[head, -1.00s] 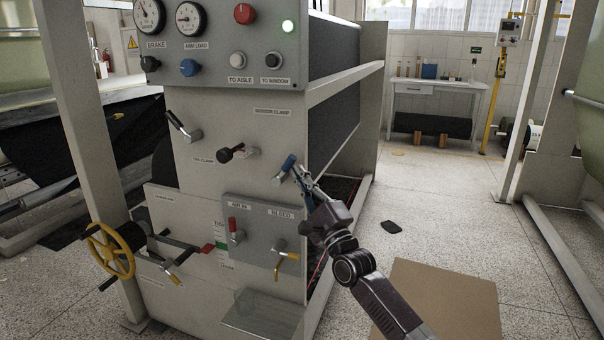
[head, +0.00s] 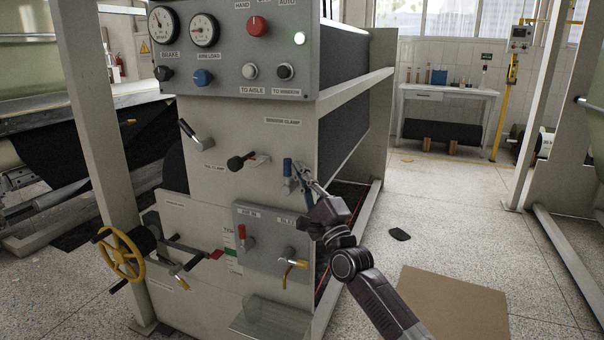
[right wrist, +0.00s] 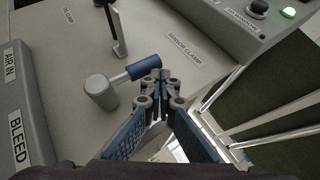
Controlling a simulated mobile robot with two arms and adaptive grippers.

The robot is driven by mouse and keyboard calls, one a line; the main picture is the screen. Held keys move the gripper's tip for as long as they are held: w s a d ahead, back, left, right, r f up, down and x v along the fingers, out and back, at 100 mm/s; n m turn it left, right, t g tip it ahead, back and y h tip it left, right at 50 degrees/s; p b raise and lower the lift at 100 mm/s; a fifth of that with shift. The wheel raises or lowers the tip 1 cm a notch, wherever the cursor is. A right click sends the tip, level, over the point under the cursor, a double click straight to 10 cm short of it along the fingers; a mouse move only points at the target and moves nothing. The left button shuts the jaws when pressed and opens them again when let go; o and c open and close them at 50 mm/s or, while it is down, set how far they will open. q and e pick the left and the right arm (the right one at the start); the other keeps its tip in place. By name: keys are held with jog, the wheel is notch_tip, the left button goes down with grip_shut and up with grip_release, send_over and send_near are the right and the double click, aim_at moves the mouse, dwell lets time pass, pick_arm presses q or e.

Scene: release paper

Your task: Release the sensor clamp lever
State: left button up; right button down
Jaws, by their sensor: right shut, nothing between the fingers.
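The sensor clamp lever (head: 287,168) has a blue handle on a grey hub and stands about upright on the machine's front panel, below the "SENSOR CLAMP" label. In the right wrist view its blue end (right wrist: 144,68) points toward my fingertips and its grey hub (right wrist: 99,91) is to the left. My right gripper (head: 298,169) is shut and empty, at the right side of the blue handle. In the right wrist view the shut fingertips (right wrist: 158,88) are right at the handle's end; they seem to touch it. My left gripper is out of view.
A black-knobbed lever (head: 240,161) is left of the clamp lever, and a yellow-handled bleed valve (head: 292,263) is below. A button panel (head: 235,55) overhangs above. A yellow handwheel (head: 122,255) is at lower left. The floor to the right is mostly open, with a brown mat (head: 455,305).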

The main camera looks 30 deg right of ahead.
dwell(0.5)
jog(key=v, duration=1.2)
jog(key=shift+a, duration=0.1)
